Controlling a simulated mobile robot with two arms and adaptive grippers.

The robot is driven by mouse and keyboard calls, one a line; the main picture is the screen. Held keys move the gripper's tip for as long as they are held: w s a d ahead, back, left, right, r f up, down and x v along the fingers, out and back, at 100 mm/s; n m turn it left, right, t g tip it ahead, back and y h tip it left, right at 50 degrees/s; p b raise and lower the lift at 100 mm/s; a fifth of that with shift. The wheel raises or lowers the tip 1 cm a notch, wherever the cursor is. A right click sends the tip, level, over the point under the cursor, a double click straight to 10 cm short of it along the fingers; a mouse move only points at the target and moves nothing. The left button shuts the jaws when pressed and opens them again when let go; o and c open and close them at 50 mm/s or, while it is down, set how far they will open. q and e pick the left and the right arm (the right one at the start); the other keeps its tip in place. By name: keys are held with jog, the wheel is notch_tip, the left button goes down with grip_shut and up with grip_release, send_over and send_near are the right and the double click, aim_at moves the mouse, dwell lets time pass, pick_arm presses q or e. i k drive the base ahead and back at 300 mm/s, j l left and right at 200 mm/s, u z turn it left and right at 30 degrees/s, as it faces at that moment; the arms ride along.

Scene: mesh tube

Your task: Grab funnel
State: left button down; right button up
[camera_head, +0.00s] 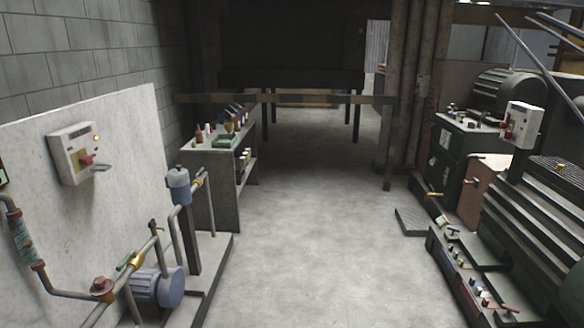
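I cannot make out a funnel for certain in the head view. A workbench (192,157) on the left holds several small items, among them red and white bottles (199,133) and a green tray (223,142). These items are too small to tell apart well. Neither of my grippers shows in this view.
Pipes with a blue pump (170,287) and a wall control box (75,152) stand at left. Dark machinery (535,235) lines the right, with small parts on a low ledge. A striped barrier (330,98) crosses the back. The grey floor (310,230) between is clear.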

aim_at(228, 127)
jog(key=i+l, duration=0.1)
jog(key=i, duration=2.3)
jog(key=j+u, duration=0.05)
jog(key=j, duration=0.05)
